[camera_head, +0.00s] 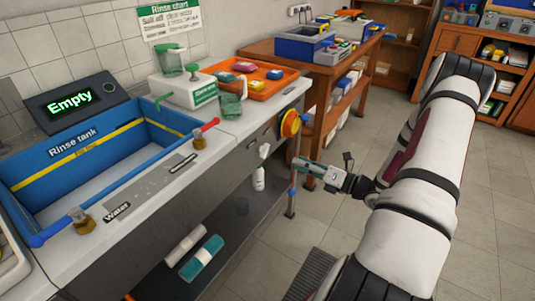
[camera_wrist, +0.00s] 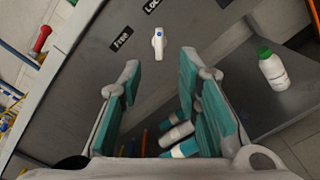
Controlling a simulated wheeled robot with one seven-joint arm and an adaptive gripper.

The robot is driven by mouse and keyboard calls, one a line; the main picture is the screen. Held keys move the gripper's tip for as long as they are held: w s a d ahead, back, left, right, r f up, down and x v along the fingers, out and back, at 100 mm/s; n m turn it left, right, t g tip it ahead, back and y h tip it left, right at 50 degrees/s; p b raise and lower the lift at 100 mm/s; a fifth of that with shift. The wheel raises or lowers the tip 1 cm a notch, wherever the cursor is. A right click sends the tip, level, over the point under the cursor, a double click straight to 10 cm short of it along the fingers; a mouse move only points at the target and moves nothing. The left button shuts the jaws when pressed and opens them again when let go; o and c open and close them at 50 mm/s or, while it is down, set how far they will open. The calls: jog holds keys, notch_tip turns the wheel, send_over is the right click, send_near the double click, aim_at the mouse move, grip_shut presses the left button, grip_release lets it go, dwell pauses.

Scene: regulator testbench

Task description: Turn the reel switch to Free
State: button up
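The reel switch (camera_wrist: 158,44), a small white lever with a blue mark, sits on the grey bench front in the wrist view. The "FREE" label (camera_wrist: 122,39) is to its left and the "LOCK" label (camera_wrist: 152,5) is above it. The lever's long axis runs nearly up and down in that view; I cannot tell which label it is set to. My gripper (camera_wrist: 160,70) is open and empty, its teal-padded fingers apart, with the switch beyond the gap between the tips.
An orange and yellow reel (camera_head: 290,124) is on the bench end above my gripper. A white bottle with a green cap (camera_wrist: 272,68) stands on the lower shelf (camera_head: 222,238). The rinse tank (camera_head: 75,145) is set in the bench top. Floor at right is mostly open.

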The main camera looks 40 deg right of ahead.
aim_at(268, 150)
jog(key=b+x, duration=0.1)
jog(key=x, duration=1.1)
jog(key=shift+w+a+b, duration=0.1)
jog(key=shift+w+b, duration=0.05)
jog(key=shift+b, duration=0.15)
grip_shut()
